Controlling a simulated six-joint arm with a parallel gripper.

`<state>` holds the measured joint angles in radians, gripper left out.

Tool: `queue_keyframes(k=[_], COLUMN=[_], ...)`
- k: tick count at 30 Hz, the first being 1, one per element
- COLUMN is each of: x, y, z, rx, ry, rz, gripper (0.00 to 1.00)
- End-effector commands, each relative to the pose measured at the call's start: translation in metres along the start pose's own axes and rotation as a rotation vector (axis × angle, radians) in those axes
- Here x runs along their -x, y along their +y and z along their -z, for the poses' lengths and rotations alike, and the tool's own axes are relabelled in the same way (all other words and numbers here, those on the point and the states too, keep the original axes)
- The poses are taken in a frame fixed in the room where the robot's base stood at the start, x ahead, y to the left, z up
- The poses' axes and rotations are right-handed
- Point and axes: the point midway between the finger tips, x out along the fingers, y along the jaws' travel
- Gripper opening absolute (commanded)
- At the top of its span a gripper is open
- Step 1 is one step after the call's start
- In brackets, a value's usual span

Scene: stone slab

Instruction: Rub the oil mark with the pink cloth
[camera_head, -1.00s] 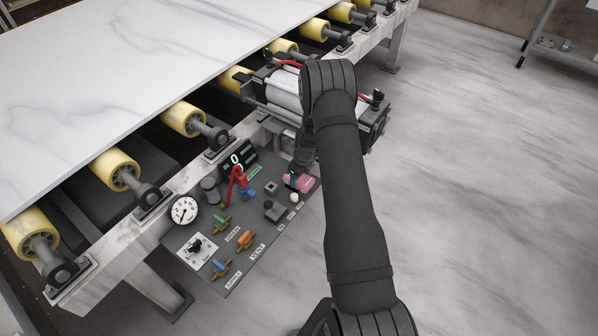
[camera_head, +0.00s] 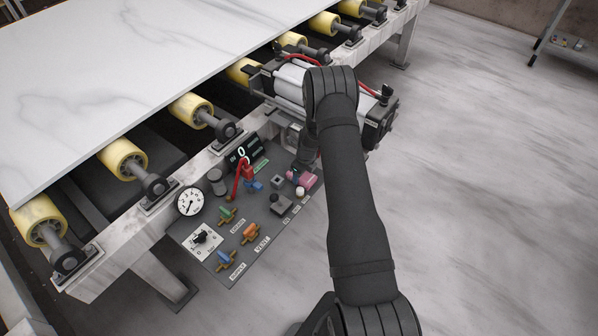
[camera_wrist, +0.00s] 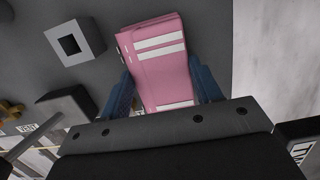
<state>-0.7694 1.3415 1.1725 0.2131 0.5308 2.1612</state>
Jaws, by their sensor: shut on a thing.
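The pink cloth (camera_wrist: 160,62) is a folded pad with white stripes in the wrist view. My gripper (camera_wrist: 163,88) has its two blue fingers on either side of it and is shut on it. In the head view the pink cloth (camera_head: 304,178) shows as a small patch at the right end of the dark control panel, partly behind my arm. I cannot tell whether it touches the panel. I see no oil mark in either view.
The control panel (camera_head: 217,262) carries a dial gauge (camera_head: 190,201), coloured valve handles, a red lever (camera_head: 246,174) and a small display (camera_head: 243,153). A pale stone slab (camera_head: 110,75) lies on yellow rollers behind. Open floor is at right.

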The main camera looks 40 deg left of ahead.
Motion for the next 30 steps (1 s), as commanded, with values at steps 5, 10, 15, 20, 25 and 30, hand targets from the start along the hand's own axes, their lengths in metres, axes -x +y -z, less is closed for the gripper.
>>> queue_keyframes(k=[5,10,15,20,25,30], x=[0.003,0.028,0.041,0.056,0.071,0.082], y=[0.000,0.000,0.000,0.000,0.000,0.000], z=[0.018,0.013,0.011,0.009,0.006,0.005], rx=[-0.002,0.000,-0.001,-0.001,0.000,0.000], ry=[0.003,0.000,0.001,0.001,0.001,0.001], rz=[-0.003,0.000,-0.001,-0.001,-0.001,-0.001], gripper=[0.37,0.37,0.37,0.37,0.37,0.37])
